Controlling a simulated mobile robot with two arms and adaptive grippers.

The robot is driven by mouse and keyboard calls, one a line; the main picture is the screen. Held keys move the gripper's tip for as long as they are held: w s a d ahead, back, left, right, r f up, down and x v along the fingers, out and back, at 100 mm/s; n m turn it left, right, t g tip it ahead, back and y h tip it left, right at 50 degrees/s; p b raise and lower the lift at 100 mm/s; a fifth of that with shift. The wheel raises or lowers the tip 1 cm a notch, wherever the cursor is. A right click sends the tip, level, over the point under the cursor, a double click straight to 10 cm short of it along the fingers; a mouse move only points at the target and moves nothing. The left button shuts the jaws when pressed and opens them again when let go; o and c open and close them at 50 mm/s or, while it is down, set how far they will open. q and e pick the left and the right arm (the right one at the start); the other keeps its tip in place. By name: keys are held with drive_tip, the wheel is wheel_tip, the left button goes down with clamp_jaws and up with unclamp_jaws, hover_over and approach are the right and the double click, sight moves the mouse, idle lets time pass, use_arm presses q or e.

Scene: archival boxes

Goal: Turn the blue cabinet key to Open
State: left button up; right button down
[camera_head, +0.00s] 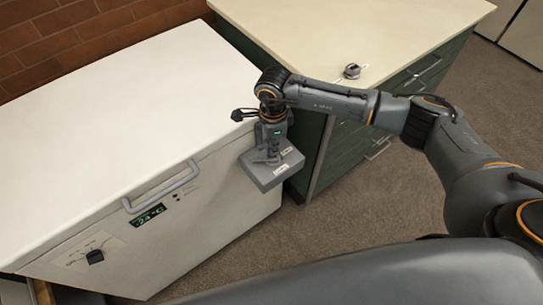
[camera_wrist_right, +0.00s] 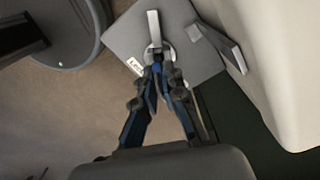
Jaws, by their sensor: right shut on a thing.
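A grey box (camera_head: 272,172) with small white labels sits at the freezer's right front corner. In the right wrist view its grey face (camera_wrist_right: 123,38) shows a round silver lock disc (camera_wrist_right: 169,52), a light metal bar above it and a partly hidden label (camera_wrist_right: 135,67) starting with "LO". My right gripper (camera_head: 268,154) is over this face. In the wrist view the right gripper's fingertips (camera_wrist_right: 160,72) are shut on a small blue key (camera_wrist_right: 157,58) at the disc. The fingers hide most of the key, so its exact angle is unclear. My left gripper is not in view.
A white chest freezer (camera_head: 120,110) with a front handle (camera_head: 163,187), display and dial (camera_head: 95,256) fills the left. A green cabinet (camera_head: 345,150) with a cream top stands behind my right arm, a small metal object (camera_head: 352,71) on it. Carpet is clear at right.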

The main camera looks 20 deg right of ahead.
drive_tip(key=shift+f+n+b, duration=0.15)
drive_tip(key=shift+n+b, duration=1)
drive_tip(key=shift+n, duration=0.05)
drive_tip(key=n+b, duration=0.2)
drive_tip(key=n, duration=0.1)
drive_tip(key=shift+n+b, duration=0.4)
drive_tip(key=shift+n, duration=0.1)
drive_tip(key=c, duration=0.8)
unclamp_jaws()
drive_tip(key=shift+c, duration=0.2)
drive_tip(key=shift+r, duration=0.2)
